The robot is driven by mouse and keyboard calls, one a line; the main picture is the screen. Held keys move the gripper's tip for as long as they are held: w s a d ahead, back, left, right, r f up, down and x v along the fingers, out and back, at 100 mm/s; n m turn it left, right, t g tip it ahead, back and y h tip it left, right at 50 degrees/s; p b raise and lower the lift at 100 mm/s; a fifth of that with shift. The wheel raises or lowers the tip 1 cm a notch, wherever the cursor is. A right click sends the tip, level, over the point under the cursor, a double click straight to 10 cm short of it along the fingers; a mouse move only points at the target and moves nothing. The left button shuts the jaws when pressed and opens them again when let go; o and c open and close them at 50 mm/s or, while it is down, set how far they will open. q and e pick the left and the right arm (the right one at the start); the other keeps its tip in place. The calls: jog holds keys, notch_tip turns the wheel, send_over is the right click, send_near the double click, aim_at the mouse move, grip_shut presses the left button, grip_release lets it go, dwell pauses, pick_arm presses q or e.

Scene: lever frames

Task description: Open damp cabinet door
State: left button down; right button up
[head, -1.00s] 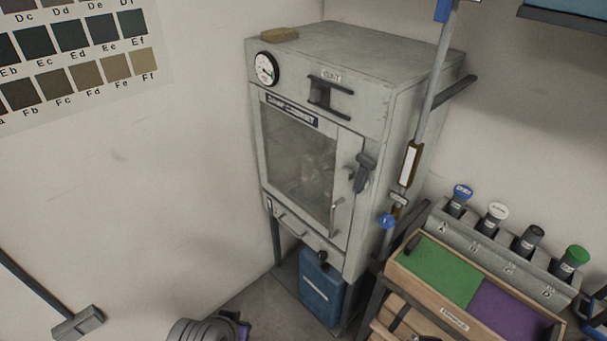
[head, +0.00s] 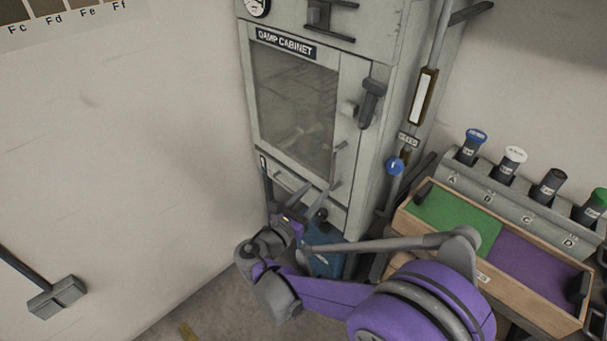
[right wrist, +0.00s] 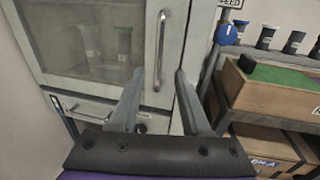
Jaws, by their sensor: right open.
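The grey damp cabinet (head: 390,180) stands in the corner, its windowed door (head: 295,100) looking shut. A thin vertical bar handle (head: 337,165) is on the door's right side; it also shows in the right wrist view (right wrist: 160,50). A dark latch lever (head: 370,102) sits higher, at the door's right edge. My right gripper (head: 311,192) is open and empty, low in front of the cabinet front. In the right wrist view its fingers (right wrist: 157,92) point toward the cabinet, with the handle beyond and between their tips. My left gripper is not in view.
A wooden box (head: 530,303) with green and purple panels stands at the right. Behind it is a rack (head: 515,203) of capped tubes. A pole with a blue knob (head: 394,166) stands beside the cabinet. A blue container (head: 325,262) is underneath.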

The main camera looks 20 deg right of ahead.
aim_at(332, 171)
jog(key=x, duration=1)
jog(key=shift+w+d+r, duration=0.1)
jog(key=shift+w+d, duration=0.2)
grip_shut()
dwell(1.0)
